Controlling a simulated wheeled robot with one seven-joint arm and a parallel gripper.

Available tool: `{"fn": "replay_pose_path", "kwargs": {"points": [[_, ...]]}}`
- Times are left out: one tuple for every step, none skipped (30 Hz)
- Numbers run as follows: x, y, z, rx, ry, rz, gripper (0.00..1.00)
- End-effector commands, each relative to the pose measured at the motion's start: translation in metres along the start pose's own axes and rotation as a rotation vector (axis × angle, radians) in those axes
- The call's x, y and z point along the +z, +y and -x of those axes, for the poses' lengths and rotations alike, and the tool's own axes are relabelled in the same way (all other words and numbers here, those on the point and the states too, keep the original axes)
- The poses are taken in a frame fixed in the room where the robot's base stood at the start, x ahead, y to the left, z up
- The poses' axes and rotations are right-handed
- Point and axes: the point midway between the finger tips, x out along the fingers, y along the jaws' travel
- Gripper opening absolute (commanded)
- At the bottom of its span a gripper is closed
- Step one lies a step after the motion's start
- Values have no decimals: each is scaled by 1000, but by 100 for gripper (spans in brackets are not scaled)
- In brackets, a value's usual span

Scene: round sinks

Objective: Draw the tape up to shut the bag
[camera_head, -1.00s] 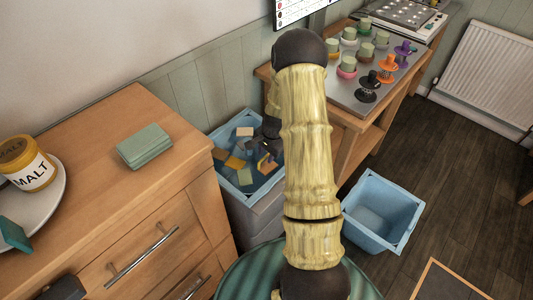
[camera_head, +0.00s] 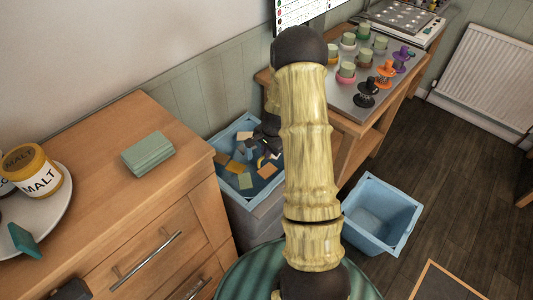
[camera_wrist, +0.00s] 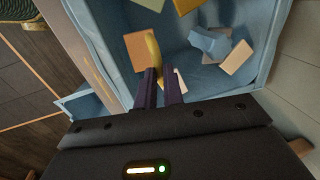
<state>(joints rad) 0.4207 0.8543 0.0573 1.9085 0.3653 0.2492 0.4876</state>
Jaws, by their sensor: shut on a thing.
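My gripper (camera_wrist: 160,90) is shut on a narrow yellow strip (camera_wrist: 153,50), which looks like the tape, inside a blue bin. In the head view my gripper is a dark shape over the far side of this bin, partly behind my arm. The blue bin (camera_head: 213,176) holds several flat tan, orange and grey-blue pieces. It also shows in the wrist view, where its blue wall (camera_wrist: 277,30) runs along the right. I cannot make out a bag separate from the blue walls, and the strip's lower end is unclear.
An empty light-blue bin (camera_head: 402,233) stands on the floor to the right. A wooden drawer unit (camera_head: 95,160) is on the left, with a green block (camera_head: 147,153) and a labelled jar (camera_head: 40,172). A bench with cups (camera_head: 347,72) stands behind.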

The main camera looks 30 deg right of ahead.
Motion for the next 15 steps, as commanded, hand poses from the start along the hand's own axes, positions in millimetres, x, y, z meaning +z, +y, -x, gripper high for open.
{"fn": "replay_pose_path", "kwargs": {"points": [[0, -3, 15, -1, 1, 1, 0], [0, -4, 19, -1, 1, 1, 0], [0, -5, 24, -1, 1, 1, 0], [0, -6, 27, -1, 1, 1, 0], [0, -6, 29, -1, 1, 1, 0], [0, -6, 31, -1, 1, 1, 0], [0, -6, 32, -1, 2, 0, 0], [0, -6, 32, 0, 2, 0, 0], [0, -6, 32, 0, 1, 0, 0], [0, -6, 32, 0, 1, 0, 0], [0, -6, 32, 0, 1, 0, 0], [0, -6, 31, 0, 1, 0, 0], [0, -6, 31, 0, 1, 0, 0], [0, -6, 31, 0, 1, 0, 0], [0, -6, 31, 0, 1, 0, 0]]}}
